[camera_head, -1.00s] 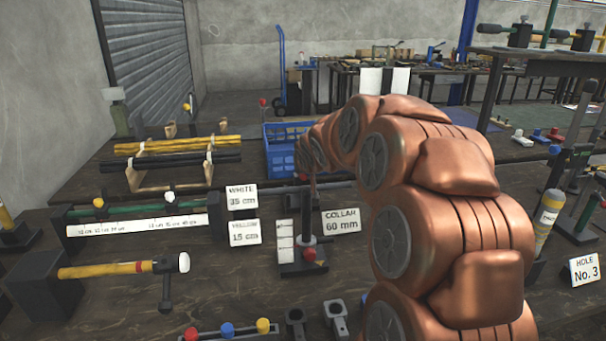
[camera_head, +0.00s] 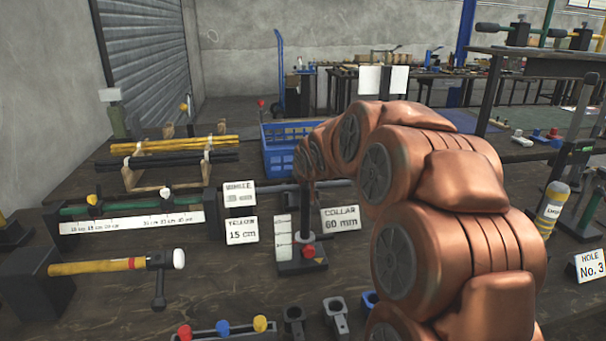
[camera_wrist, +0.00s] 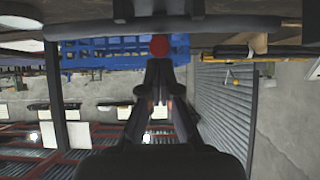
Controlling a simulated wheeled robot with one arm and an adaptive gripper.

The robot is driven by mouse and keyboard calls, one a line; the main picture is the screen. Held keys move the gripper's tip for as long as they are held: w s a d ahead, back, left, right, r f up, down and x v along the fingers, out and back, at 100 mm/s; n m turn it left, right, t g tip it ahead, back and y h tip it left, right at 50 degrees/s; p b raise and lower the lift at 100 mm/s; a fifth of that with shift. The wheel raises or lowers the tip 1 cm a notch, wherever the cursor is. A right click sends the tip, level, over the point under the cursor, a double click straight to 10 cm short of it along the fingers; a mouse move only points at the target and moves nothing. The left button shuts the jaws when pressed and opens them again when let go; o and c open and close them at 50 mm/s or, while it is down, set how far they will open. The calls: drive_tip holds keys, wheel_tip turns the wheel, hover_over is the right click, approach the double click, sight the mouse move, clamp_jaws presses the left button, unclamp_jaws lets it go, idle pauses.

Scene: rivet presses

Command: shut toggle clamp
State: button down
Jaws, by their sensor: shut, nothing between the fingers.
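In the wrist view my gripper (camera_wrist: 158,68) has its dark fingers together, with nothing between them. A red ball knob (camera_wrist: 160,46) is just beyond the fingertips; I cannot tell whether they touch. I cannot tell which red knob the wrist view shows, nor the clamp's exact state.
A blue crate (camera_head: 283,150) stands behind, also in the wrist view (camera_wrist: 110,48). Left are a rack of yellow and black bars (camera_head: 175,145), a green-bar gauge (camera_head: 130,222) and a hammer (camera_head: 110,266). Label cards (camera_head: 340,219) stand close by. The bench is crowded.

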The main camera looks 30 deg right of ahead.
drive_tip(key=shift+r, duration=0.15)
drive_tip(key=r+p, duration=0.1)
drive_tip(key=r, duration=0.2)
drive_tip(key=shift+w+r+p, duration=0.2)
drive_tip(key=shift+p, duration=0.1)
drive_tip(key=shift+s+r, duration=0.15)
drive_tip(key=shift+r, duration=0.2)
drive_tip(key=s+a+r, duration=0.3)
drive_tip(key=s, duration=0.5)
drive_tip(key=w+r+g+y+p, duration=0.25)
drive_tip(key=w+r+p, duration=0.4)
drive_tip(key=p, duration=0.65)
drive_tip(key=w+d+f+g+p, duration=0.1)
drive_tip(key=f+p, duration=0.3)
drive_tip(key=p, duration=0.1)
drive_tip(key=w+d+f+g+p, duration=0.1)
drive_tip(key=f+g+p, duration=0.1)
drive_tip(key=f+p, duration=0.2)
drive_tip(key=d+f+g+p, duration=0.1)
drive_tip(key=f+g+p, duration=0.1)
drive_tip(key=f+p, duration=0.3)
drive_tip(key=shift+w+d+f+y+p, duration=0.25)
drive_tip(key=shift+w+d+y+p, duration=0.1)
drive_tip(key=shift+w, duration=0.05)
drive_tip(key=shift+f+b, duration=0.15)
drive_tip(key=shift+b, duration=0.25)
